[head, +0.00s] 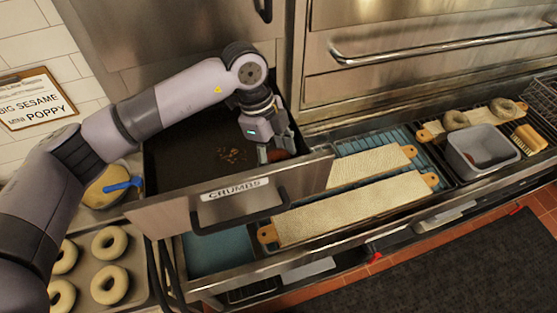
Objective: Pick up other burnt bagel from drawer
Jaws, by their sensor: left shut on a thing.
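The open drawer labelled CRUMBS (290,192) is pulled out below the steel oven front. Its dark floor carries a small patch of orange-brown crumbs (232,156). My left gripper (268,153) reaches down into the right part of the drawer. It is shut on a dark reddish-brown piece, which looks like the burnt bagel (278,155); the drawer front and the fingers hide much of it. My right gripper is not in view.
A tray of pale bagels (110,262) stands at the lower left. Fabric-covered boards (350,210) lie right of the drawer. A grey bin (482,150), a brush (530,138) and a board with two bagels (478,117) are at the right. The drawer walls surround my gripper.

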